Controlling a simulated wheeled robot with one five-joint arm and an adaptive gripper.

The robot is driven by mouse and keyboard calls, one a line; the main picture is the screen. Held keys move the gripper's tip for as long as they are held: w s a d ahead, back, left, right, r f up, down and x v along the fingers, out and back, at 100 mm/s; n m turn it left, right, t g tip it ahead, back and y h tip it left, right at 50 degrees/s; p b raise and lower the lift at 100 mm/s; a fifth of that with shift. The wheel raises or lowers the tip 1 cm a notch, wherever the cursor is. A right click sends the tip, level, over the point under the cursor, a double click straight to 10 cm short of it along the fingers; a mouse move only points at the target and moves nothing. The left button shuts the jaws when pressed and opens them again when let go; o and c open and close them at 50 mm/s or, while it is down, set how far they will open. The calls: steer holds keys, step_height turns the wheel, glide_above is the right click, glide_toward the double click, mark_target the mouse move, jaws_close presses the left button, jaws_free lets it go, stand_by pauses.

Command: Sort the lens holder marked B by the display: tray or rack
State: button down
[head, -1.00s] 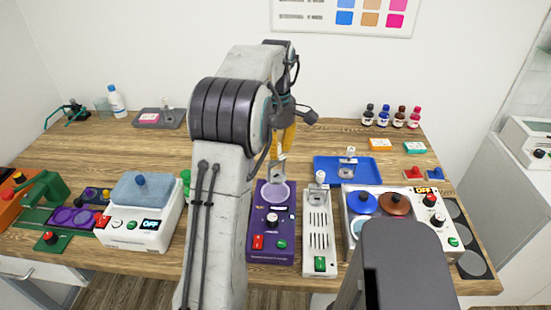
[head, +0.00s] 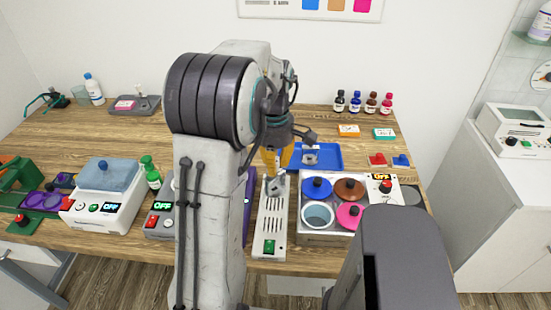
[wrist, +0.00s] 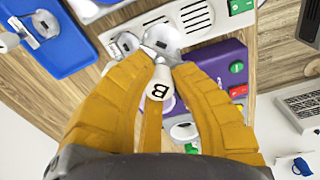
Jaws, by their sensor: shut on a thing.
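My gripper (head: 270,160) is shut on the lens holder marked B (wrist: 160,84), gripping its white, lettered handle; its grey round end points away from the fingers. The wrist view shows it over the back end of the white slotted rack (head: 270,228), beside another holder (wrist: 125,43) there. I cannot tell whether it touches the rack. The blue tray (head: 332,150) lies behind and to the right, with one holder (head: 310,155) on it. The purple device (head: 249,208) is mostly hidden behind my arm in the head view, and its display cannot be read.
A metal unit with coloured lids (head: 316,189) stands right of the rack. A white device with a blue-grey lid (head: 104,178) and a green bottle (head: 151,172) are on the left. Small bottles (head: 371,102) stand at the back right. Bare wood lies at the back left.

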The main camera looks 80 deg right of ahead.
mark_target(274, 180)
steer(key=shift+w+d, duration=0.2)
steer(key=shift+d, duration=0.05)
steer(key=shift+s+f+b, duration=0.1)
steer(key=shift+f+b, duration=2.35)
steer(key=shift+f, duration=0.55)
steer(key=shift+f, duration=0.3)
steer(key=c, duration=0.7)
jaws_free()
steer(key=shift+r, duration=0.1)
steer(key=shift+r+p, duration=2.45)
steer(key=shift+r, duration=0.5)
